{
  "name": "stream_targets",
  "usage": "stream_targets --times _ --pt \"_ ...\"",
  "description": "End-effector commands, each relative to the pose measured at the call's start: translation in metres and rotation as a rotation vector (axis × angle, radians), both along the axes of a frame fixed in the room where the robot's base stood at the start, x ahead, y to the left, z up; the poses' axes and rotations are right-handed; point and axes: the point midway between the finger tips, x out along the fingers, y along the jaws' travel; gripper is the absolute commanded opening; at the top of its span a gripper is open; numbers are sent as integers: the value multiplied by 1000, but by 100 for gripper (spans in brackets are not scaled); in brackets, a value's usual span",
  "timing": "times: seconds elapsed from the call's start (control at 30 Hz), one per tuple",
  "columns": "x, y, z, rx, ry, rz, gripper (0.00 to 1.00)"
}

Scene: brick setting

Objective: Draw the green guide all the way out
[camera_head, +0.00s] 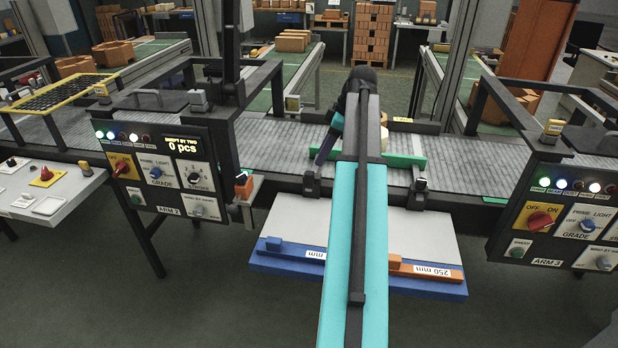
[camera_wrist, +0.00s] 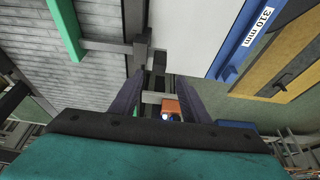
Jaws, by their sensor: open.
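The green guide (camera_head: 408,160) is a straight bar standing along the near side of the grey roller conveyor. My arm hides its middle in the head view. In the wrist view part of the guide (camera_wrist: 64,30) shows at the upper left, with a grey rod running from it to a dark clamp (camera_wrist: 141,47). My gripper (camera_wrist: 157,80) is open, its two dark fingers apart with no guide between them. The fingertips point toward the clamp, and the guide lies beyond them to the left. In the head view my gripper is mostly hidden behind my arm.
A pale shelf (camera_head: 430,235) below the conveyor carries a blue bar and an orange bar (camera_head: 440,273) marked 250 mm. Control panels (camera_head: 165,175) and (camera_head: 570,215) stand at both sides. An orange-capped fitting (camera_head: 243,186) sticks out beside the left panel.

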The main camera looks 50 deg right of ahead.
Motion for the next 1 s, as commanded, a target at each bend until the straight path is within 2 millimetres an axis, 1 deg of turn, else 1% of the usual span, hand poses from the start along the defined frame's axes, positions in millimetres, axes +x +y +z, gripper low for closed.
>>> stream_targets --times 0.2,0.7,0.9,1.0 --pt "8 6 -25 2 1 1 42" --pt "27 18 -78 1 1 -1 42" --pt "33 21 -95 0 0 -1 42" --pt "34 21 -99 0 0 -1 42"
